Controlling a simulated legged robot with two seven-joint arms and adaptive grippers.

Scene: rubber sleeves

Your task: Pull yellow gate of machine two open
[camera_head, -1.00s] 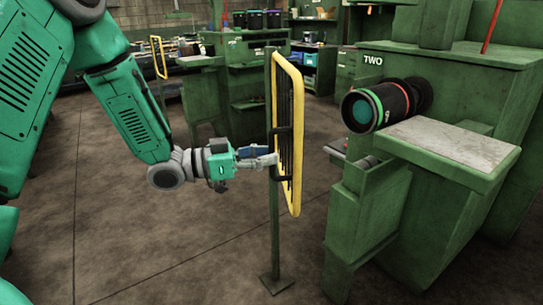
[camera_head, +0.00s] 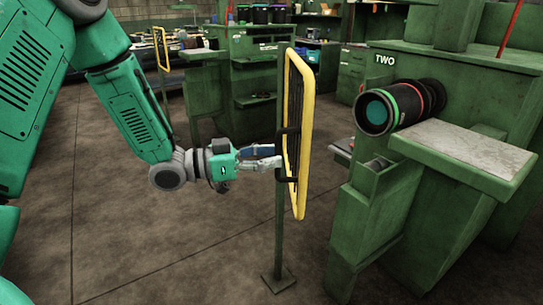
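The yellow gate (camera_head: 308,140) is a tall yellow frame with dark bars, hung on a green post (camera_head: 279,230). It stands in front of machine two (camera_head: 465,95), a green machine labelled TWO, and is seen nearly edge-on. My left gripper (camera_head: 278,156) is level with the middle of the gate, on its left side. Its fingers appear spread apart, with their tips at or very near the post. I cannot tell whether they touch it. Nothing is visible held between them. My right gripper is out of view.
A dark cylinder with green and red rings (camera_head: 390,106) sticks out of machine two above a grey-topped ledge (camera_head: 465,150). Another yellow gate (camera_head: 161,48) and green machines stand behind. The concrete floor (camera_head: 180,245) left of the post is clear.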

